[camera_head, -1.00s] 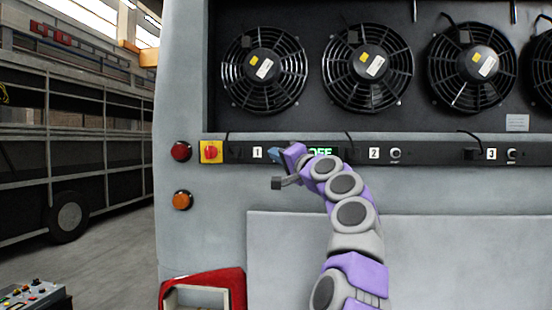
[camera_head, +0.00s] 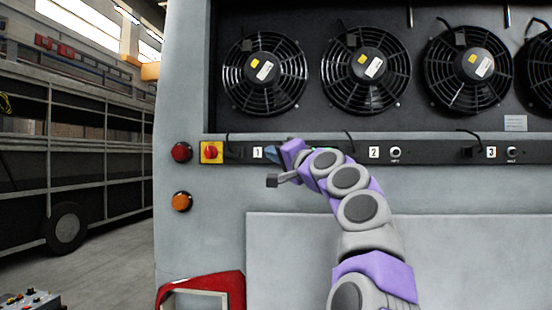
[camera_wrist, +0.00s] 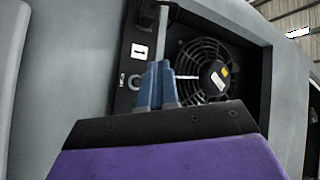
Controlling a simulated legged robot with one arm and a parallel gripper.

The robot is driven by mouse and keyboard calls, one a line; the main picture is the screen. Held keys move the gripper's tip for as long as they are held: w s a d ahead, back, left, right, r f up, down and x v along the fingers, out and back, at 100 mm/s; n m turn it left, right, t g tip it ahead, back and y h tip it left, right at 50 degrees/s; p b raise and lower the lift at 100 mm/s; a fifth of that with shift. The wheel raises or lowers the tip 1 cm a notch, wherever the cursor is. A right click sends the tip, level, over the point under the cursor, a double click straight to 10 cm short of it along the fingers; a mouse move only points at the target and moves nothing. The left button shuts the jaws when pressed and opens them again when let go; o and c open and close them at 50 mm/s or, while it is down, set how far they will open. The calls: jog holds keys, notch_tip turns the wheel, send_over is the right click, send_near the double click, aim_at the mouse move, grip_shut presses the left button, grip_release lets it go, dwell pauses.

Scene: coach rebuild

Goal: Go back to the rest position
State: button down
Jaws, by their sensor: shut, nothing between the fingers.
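My gripper (camera_head: 271,153) is in front of the control strip on the coach's rear, close to the number 1 label. In the wrist view its blue fingers (camera_wrist: 158,84) are together with nothing between them. They point toward the strip with the 1 label (camera_wrist: 139,52) and a fan (camera_wrist: 205,70). My purple and grey arm reaches up from the lower right and hides part of the strip, including most of a green display (camera_head: 348,159). Whether the fingertips touch the strip cannot be told.
A red rotary switch (camera_head: 211,151) on a yellow plate sits left of my gripper. Several fans (camera_head: 265,75) fill the recess above. A red lamp (camera_head: 181,152) and an orange lamp (camera_head: 182,201) are at the left. A red-framed box (camera_head: 236,288) is below. Open floor (camera_head: 115,265) lies left.

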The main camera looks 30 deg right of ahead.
dwell(0.3)
jog(key=s+a+f+n+g+y+b, duration=0.2)
jog(key=a+f+n+g+y+b, duration=0.4)
jog(key=a+f, duration=1.1)
jog(key=s+a+f+n+g+h+b, duration=0.1)
jog(key=s+a+f+g+h+b, duration=0.25)
jog(key=f, duration=0.65)
jog(key=s+a+f+n+g+p, duration=0.1)
jog(key=s+a+f+g, duration=0.2)
jog(key=s+a+f, duration=0.5)
jog(key=s+d+f+n+g+h+b, duration=0.1)
jog(key=s+d+f+g+b, duration=0.1)
jog(key=s+f, duration=0.6)
jog(key=s+d+f+g+h+b, duration=0.15)
jog(key=s+f, duration=0.35)
jog(key=f, duration=0.7)
jog(key=s+d+f+g+h+b, duration=0.1)
jog(key=s+d+f+g+b, duration=0.1)
jog(key=s+f, duration=0.7)
jog(key=s+d+f+g+h+b, duration=0.2)
jog(key=s+d+f+g, duration=0.2)
jog(key=s+f, duration=0.5)
jog(key=s, duration=0.3)
jog(key=shift+d+n+h+b, duration=0.2)
jog(key=shift+n+h+b, duration=0.1)
jog(key=shift+d, duration=0.15)
